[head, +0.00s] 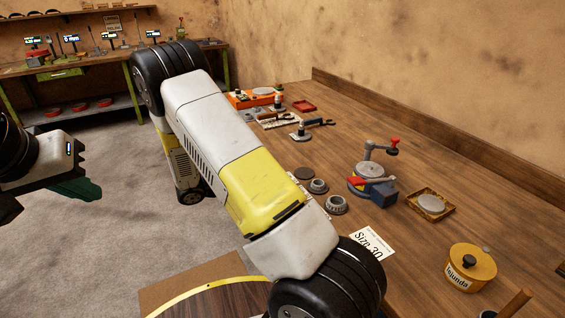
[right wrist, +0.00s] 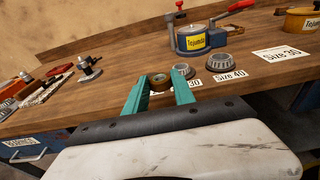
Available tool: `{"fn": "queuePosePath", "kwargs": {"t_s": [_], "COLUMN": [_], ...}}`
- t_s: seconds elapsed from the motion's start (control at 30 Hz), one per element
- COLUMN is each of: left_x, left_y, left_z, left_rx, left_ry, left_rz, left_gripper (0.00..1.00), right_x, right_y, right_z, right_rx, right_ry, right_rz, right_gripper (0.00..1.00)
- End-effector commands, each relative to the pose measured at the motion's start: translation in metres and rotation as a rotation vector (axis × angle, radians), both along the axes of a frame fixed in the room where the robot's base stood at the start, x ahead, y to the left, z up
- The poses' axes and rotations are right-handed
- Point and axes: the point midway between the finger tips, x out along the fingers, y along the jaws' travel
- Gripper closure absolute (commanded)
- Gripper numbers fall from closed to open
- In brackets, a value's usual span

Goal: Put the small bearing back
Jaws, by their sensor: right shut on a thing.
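In the right wrist view, my right gripper (right wrist: 160,84) has its teal fingers closed on the sides of a small round piece with a brownish centre, the small bearing (right wrist: 159,80). It is at the table's near edge; I cannot tell whether it touches the table. In the head view my own right arm hides this gripper. Just right of it stand a grey bearing (right wrist: 183,70) and a larger grey bearing (right wrist: 214,62), which also show in the head view (head: 319,186) (head: 336,205). My left gripper (head: 75,188) is off the table at the left; its finger opening is unclear.
A dark disc (head: 304,173) lies beside the bearings. A "Size 40" label (right wrist: 230,75) and "Size 30" card (right wrist: 288,53) lie along the front. Behind stand a blue press-like tool (head: 370,180), a tray with a grey disc (head: 430,204) and a yellow pot (head: 470,267).

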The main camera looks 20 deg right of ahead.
Motion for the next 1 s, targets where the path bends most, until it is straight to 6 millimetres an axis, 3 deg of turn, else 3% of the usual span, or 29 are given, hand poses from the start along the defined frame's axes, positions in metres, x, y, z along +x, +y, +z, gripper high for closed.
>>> {"fn": "queuePosePath", "kwargs": {"t_s": [0.2, 0.43, 0.63, 0.9, 1.0], "left_x": [0.000, 0.000, 0.000, 0.000, 0.000], "left_y": [0.000, 0.000, 0.000, 0.000, 0.000], "left_z": [0.000, 0.000, 0.000, 0.000, 0.000], "left_rx": [0.000, 0.000, 0.000, 0.000, 0.000], "left_ry": [0.000, 0.000, 0.000, 0.000, 0.000], "left_rz": [0.000, 0.000, 0.000, 0.000, 0.000], "left_gripper": [1.00, 1.00, 1.00, 1.00, 1.00], "right_x": [0.022, 0.042, 0.047, 0.047, 0.047], "right_y": [-0.057, -0.102, -0.113, -0.112, -0.112], "right_z": [-0.006, -0.010, -0.014, -0.046, -0.047], "right_rx": [-0.002, -0.001, -0.002, -0.001, -0.001], "right_ry": [-0.001, -0.002, 0.000, 0.002, -0.001], "right_rz": [-0.004, 0.001, 0.003, 0.003, 0.004], "right_gripper": [1.00, 1.00, 1.00, 1.00, 1.00]}}
